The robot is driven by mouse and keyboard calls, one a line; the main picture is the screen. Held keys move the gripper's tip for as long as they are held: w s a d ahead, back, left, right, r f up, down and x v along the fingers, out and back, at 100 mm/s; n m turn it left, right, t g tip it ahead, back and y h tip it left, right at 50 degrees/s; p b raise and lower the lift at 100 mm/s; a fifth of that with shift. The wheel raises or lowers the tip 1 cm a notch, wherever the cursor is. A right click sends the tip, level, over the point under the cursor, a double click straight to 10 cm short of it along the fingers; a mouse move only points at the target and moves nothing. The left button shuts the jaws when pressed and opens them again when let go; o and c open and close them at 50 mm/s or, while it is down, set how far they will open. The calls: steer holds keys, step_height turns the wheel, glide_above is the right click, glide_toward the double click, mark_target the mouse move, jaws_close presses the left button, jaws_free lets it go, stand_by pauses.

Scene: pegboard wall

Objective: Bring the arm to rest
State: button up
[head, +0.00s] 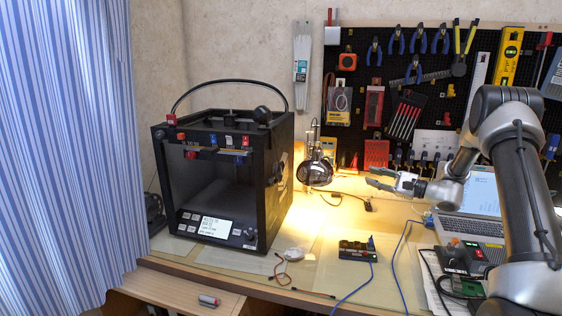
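My gripper (370,177) is at the end of my arm, which comes in from the right side of the head view. It points left and is held above the workbench (338,268), in front of the pegboard. Its two dark fingers are apart, with nothing visible between them. It is to the right of the lit desk lamp (318,172), with a gap between them. My arm hides part of the laptop and the right end of the pegboard.
A black 3D printer (222,185) stands at the left of the bench. A laptop (478,200) is open behind my arm. A small black device (358,251) with a blue cable lies near the front. Pliers and other tools hang on the pegboard (352,108).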

steer(key=s+a+f+n+g+h, duration=0.1)
steer(key=s+n+g+h, duration=0.3)
steer(key=s, duration=0.7)
steer(key=s+a+f+n+g+h, duration=0.15)
steer(key=s+g, duration=0.35)
steer(key=s, duration=0.6)
steer(key=s+d+r+n+t+h, duration=0.1)
steer(key=s+r+n+h, duration=0.2)
steer(key=s+r, duration=0.2)
steer(key=s+d+r+n+t+h, duration=0.1)
steer(key=s+r, duration=0.5)
steer(key=s, duration=0.6)
steer(key=s+d+r+n+t+h, duration=0.1)
steer(key=s+d+r+n+h, duration=0.2)
steer(key=s+r+n+h, duration=0.2)
steer(key=s, duration=0.3)
steer(key=shift+s+d+r+n+h, duration=0.15)
steer(key=shift+d+r+n+h, duration=0.1)
steer(key=shift+n+h, duration=0.1)
